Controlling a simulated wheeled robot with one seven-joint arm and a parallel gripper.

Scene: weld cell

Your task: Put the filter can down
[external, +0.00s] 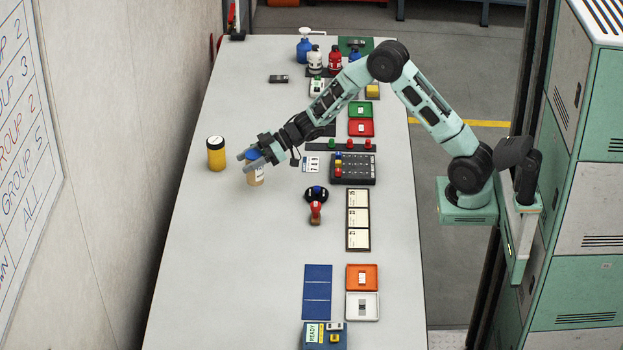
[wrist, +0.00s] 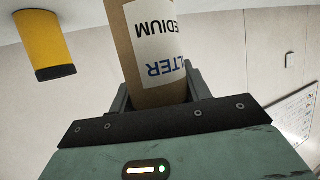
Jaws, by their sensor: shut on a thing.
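The filter can is a tan cylinder with a blue top; in the external view the filter can (external: 256,177) is upright at the left part of the bench. My gripper (external: 247,161) reaches in from the right and is shut around its upper part. In the wrist view the filter can (wrist: 150,75) stands between the jaws, its white label reading upside down, "FILTER MEDIUM" partly cut off. Its base is out of the wrist view. I cannot tell whether the base touches the bench.
A yellow canister with a black lid (external: 216,154) stands just left of the can, also in the wrist view (wrist: 44,42). The grey bench (external: 220,260) is bare in front. A black keyed panel (external: 360,170) and stamps (external: 316,212) lie to the right. The wall is at left.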

